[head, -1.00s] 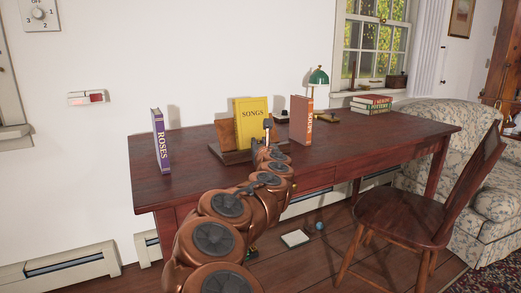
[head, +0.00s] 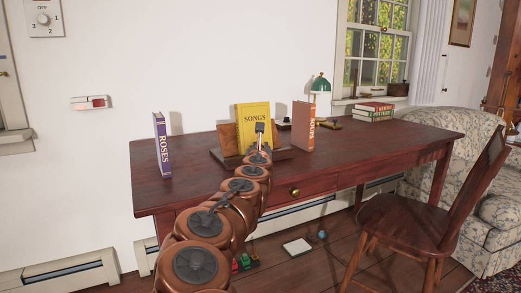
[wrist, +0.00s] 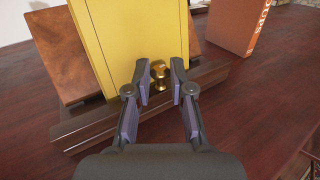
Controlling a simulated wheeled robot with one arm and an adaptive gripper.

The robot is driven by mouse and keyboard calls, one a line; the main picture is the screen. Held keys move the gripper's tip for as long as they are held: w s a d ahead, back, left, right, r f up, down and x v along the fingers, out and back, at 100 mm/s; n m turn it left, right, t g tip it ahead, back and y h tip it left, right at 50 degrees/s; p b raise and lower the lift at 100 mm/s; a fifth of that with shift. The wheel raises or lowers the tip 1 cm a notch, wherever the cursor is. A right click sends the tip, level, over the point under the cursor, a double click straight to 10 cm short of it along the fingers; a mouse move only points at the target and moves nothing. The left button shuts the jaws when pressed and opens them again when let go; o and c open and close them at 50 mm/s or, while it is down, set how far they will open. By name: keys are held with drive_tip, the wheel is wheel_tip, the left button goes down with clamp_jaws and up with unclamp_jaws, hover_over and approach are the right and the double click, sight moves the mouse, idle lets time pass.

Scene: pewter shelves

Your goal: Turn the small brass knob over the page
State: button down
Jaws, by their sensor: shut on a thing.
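The small brass knob (wrist: 160,76) stands at the front ledge of the dark wooden book stand (wrist: 105,122), before a yellow book (wrist: 130,45). In the head view the stand (head: 272,156) and the yellow SONGS book (head: 253,114) are on the desk. My gripper (head: 259,136) is in front of the book there, and the knob is hidden behind it.
The desk (head: 370,145) also bears a purple ROSES book (head: 161,145), an orange SOUPS book (head: 303,126), a green lamp (head: 320,84) and stacked books (head: 372,111). A drawer knob (head: 295,191) is on the desk front. A chair (head: 420,215) stands at right.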

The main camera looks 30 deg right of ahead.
drive_tip(key=c, duration=1)
unclamp_jaws()
drive_tip(key=shift+d+r+n+t+y+p, duration=0.1)
drive_tip(key=shift+d+n+t+y+p, duration=0.05)
drive_tip(key=shift+n+t+y+p, duration=0.55)
drive_tip(key=shift+s+d+n+t+y+p, duration=0.15)
drive_tip(key=shift+n+t+y+p, duration=0.1)
drive_tip(key=shift+n+y+p, duration=0.55)
drive_tip(key=shift+d+n+t+y+p, duration=0.1)
drive_tip(key=shift+n+t+y+p, duration=0.35)
drive_tip(key=shift+y, duration=0.65)
drive_tip(key=shift+r+n+y+p, duration=0.15)
drive_tip(key=shift+n+y+p, duration=0.2)
drive_tip(key=shift+y+p, duration=0.45)
drive_tip(key=shift+n+y+p, duration=0.3)
drive_tip(key=shift+y+p, duration=0.2)
drive_tip(key=shift+p, duration=0.5)
drive_tip(key=shift+d+n+y+p, duration=0.1)
drive_tip(key=shift+n+y+p, duration=0.25)
drive_tip(key=shift+p, duration=0.6)
drive_tip(key=n+y+p, duration=0.1)
drive_tip(key=y+p, duration=0.2)
drive_tip(key=p, duration=0.6)
drive_tip(key=shift+d+n, duration=0.15)
drive_tip(key=shift+n, duration=0.2)
